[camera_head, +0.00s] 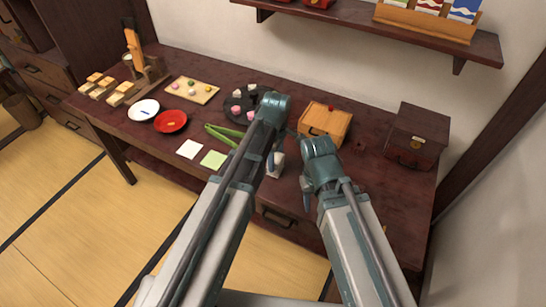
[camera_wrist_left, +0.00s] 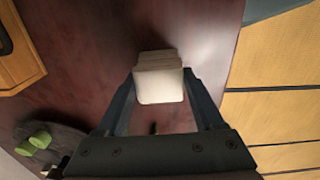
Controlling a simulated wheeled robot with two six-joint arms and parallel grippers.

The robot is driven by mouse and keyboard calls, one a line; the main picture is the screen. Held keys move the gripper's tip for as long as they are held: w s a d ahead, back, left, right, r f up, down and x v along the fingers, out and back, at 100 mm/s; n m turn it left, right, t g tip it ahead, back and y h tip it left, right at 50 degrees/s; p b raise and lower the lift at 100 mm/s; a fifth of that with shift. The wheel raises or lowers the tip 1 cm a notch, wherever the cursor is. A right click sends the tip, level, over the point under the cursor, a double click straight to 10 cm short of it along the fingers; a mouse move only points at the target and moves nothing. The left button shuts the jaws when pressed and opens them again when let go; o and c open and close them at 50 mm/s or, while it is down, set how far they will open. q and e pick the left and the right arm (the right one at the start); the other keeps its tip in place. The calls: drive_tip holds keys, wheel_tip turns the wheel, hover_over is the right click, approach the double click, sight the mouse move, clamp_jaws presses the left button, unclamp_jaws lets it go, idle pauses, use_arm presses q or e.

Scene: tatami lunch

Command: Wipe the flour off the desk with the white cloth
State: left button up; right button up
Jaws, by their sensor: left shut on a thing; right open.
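The white cloth (camera_wrist_left: 160,84) looks like a folded, block-like stack in the left wrist view. It sits between the two fingers of my left gripper (camera_wrist_left: 160,95), which is shut on it, over the dark red desk (camera_wrist_left: 110,40). In the head view the cloth (camera_head: 277,166) shows pale beside the left gripper (camera_head: 271,158), near the desk's front edge. My right gripper (camera_head: 307,185) is open and empty, just right of the cloth. I cannot make out any flour on the desk; the arms hide part of the surface.
A wooden box (camera_head: 325,122) stands behind the grippers, and a dark chest (camera_head: 416,135) at the right. A black plate (camera_head: 238,112) with sweets, green tongs (camera_head: 222,134), paper squares (camera_head: 190,149), a red dish (camera_head: 171,121) and a white dish (camera_head: 143,109) lie left.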

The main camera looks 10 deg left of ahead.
use_arm(q)
drive_tip(key=shift+s+d, duration=0.35)
drive_tip(key=shift+d, duration=0.55)
drive_tip(key=shift+s+d, duration=0.3)
drive_tip(key=shift+d, duration=0.6)
drive_tip(key=shift+r, duration=0.15)
use_arm(e)
drive_tip(key=shift+r, duration=0.2)
use_arm(q)
wheel_tip(320, 180, up, 6)
drive_tip(key=p, duration=0.6)
use_arm(e)
wheel_tip(320, 180, up, 6)
drive_tip(key=shift+f, duration=0.1)
use_arm(q)
wheel_tip(320, 180, up, 3)
drive_tip(key=p, duration=0.3)
use_arm(e)
wheel_tip(320, 180, up, 3)
